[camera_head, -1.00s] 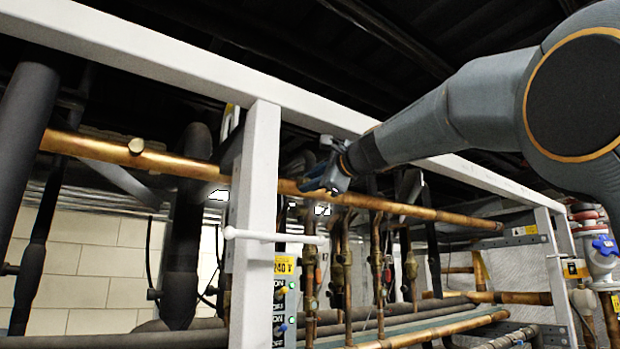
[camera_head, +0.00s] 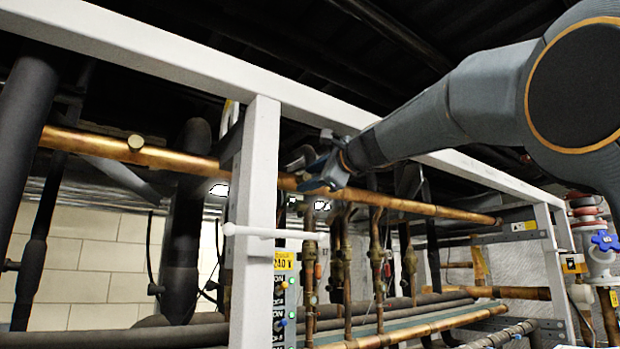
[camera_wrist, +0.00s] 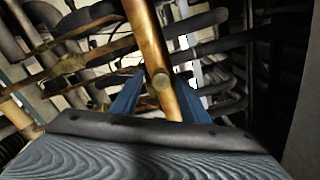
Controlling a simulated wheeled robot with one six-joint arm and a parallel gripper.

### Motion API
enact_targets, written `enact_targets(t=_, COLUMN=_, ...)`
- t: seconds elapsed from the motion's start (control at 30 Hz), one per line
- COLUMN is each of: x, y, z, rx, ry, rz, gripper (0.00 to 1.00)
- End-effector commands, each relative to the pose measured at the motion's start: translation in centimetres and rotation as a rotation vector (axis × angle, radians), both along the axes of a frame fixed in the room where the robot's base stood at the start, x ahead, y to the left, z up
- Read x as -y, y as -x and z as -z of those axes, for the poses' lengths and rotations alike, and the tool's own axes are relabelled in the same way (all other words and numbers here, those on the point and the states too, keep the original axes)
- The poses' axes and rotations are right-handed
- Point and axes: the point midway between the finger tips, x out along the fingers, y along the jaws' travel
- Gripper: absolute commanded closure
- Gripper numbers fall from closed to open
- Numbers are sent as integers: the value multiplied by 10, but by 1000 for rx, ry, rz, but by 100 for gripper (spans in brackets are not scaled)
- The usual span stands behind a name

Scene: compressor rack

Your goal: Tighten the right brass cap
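A long copper pipe (camera_head: 210,168) runs across the rack behind the white post. One round brass cap (camera_head: 135,144) sits on it left of the post. My gripper (camera_head: 312,178) is at the pipe just right of the post. In the wrist view, another round brass cap (camera_wrist: 161,82) faces the camera on the pipe (camera_wrist: 148,38). The blue fingers of my gripper (camera_wrist: 160,84) stand apart on either side of this cap, with gaps visible, so it is not clamped. This right cap is hidden behind my gripper in the head view.
A white post (camera_head: 256,200) and white upper beam (camera_head: 200,65) frame the rack close to my arm. A white handle bar (camera_head: 272,233) sticks out at the post. Vertical copper pipes (camera_head: 376,250) stand below the pipe. A blue-handled valve (camera_head: 604,242) is at far right.

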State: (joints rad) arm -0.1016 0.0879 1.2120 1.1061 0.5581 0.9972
Motion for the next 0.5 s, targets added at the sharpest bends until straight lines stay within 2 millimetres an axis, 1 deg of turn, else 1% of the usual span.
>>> enact_targets(t=0.13, x=2, y=3, z=-1, rx=2, ry=0, rz=1, gripper=59)
enact_targets(t=0.23, x=8, y=11, z=0, rx=3, ry=-1, rz=1, gripper=59)
enact_targets(t=0.5, x=32, y=47, z=2, rx=3, ry=0, rz=2, gripper=59)
